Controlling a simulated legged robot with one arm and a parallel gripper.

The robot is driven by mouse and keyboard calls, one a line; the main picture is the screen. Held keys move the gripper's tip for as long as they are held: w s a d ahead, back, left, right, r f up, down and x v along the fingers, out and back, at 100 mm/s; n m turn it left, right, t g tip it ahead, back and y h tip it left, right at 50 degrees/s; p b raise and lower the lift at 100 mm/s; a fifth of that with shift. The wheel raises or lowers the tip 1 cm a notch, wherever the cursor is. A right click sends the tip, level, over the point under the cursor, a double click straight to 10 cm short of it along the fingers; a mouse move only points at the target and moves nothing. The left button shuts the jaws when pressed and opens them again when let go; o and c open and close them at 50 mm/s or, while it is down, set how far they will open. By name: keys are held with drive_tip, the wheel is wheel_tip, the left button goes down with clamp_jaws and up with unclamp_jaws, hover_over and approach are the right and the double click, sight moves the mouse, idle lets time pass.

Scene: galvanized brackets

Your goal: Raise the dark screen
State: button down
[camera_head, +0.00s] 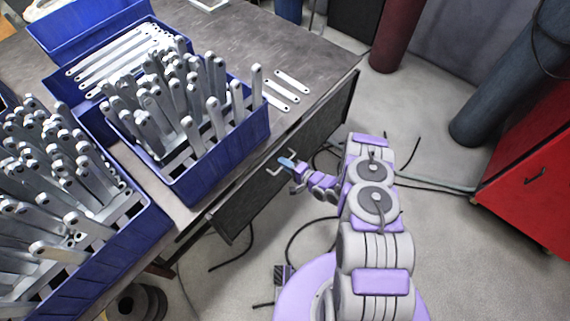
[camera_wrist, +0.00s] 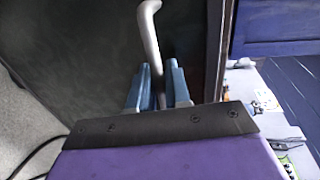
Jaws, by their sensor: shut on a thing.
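The dark screen (camera_head: 322,124) is a dark flat panel at the front of the workbench, just below the tabletop edge. A pale metal handle (camera_head: 272,171) stands out from its face. My gripper (camera_head: 287,162) is at this handle. In the wrist view the dark screen (camera_wrist: 75,55) fills the upper left, and the bent grey handle (camera_wrist: 150,30) runs down between the blue fingers of my gripper (camera_wrist: 156,88). The fingers are shut on the handle. The lower end of the handle is hidden behind my gripper's body.
Blue bins (camera_head: 228,142) full of galvanized brackets stand on the workbench (camera_head: 310,50), with a few loose flat strips (camera_head: 291,82) beside them. A red cabinet (camera_head: 535,150) stands at the right. Dark cables (camera_head: 240,243) lie on the floor near the screen. Open floor (camera_head: 420,110) lies between.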

wheel_tip(320, 180, up, 37)
drive_tip(key=p, duration=1.5)
drive_tip(key=shift+r+p, duration=0.15)
drive_tip(key=shift+p, duration=0.25)
drive_tip(key=shift+w, duration=0.1)
drive_tip(key=c, duration=1.4)
unclamp_jaws()
drive_tip(key=shift+r, duration=0.1)
drive_tip(key=shift+o, duration=0.4)
